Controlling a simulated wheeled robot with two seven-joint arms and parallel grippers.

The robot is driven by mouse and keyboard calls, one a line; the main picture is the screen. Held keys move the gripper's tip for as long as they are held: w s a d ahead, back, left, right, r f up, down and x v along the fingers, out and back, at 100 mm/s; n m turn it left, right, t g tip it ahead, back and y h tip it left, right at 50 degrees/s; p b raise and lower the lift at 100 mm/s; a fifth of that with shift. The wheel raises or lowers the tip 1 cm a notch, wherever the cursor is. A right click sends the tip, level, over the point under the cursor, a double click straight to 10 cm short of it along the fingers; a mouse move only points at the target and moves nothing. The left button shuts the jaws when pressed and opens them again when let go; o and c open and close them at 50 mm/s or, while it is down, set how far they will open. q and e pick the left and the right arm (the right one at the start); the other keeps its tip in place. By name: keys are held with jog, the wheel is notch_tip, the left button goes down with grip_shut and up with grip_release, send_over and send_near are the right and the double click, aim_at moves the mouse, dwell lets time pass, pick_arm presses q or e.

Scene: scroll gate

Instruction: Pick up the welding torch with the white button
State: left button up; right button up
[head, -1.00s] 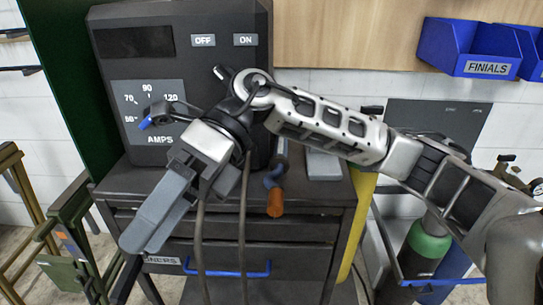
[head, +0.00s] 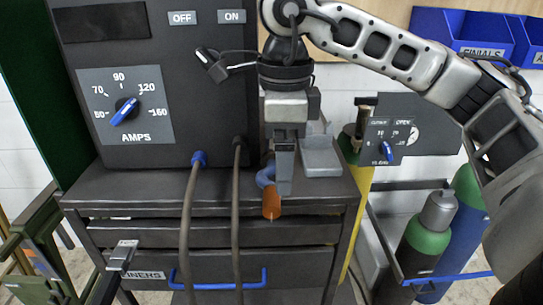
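My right gripper (head: 284,188) comes down over the right part of the cart top, its grey fingers pointing down. The fingers are seen edge-on, so I cannot tell if they are open or shut. Just beside and partly behind them is a torch-like object with a blue part (head: 265,175) and an orange end (head: 272,204) at the cart's front edge. The gripper overlaps it in the picture; contact is unclear. I see no white button; the fingers may hide one.
The welding machine (head: 80,55) with its AMPS knob (head: 124,111) stands on the cart (head: 130,186). Two cables hang in front of the drawers. Gas cylinders (head: 426,240) stand at right.

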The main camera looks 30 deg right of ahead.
aim_at(272, 201)
jog(key=f, duration=0.7)
jog(key=shift+w+a+f, duration=0.15)
jog(key=shift+a+f, duration=0.05)
jog(key=shift+c, duration=0.3)
jog(key=shift+r, duration=0.1)
jog(key=c, duration=1.4)
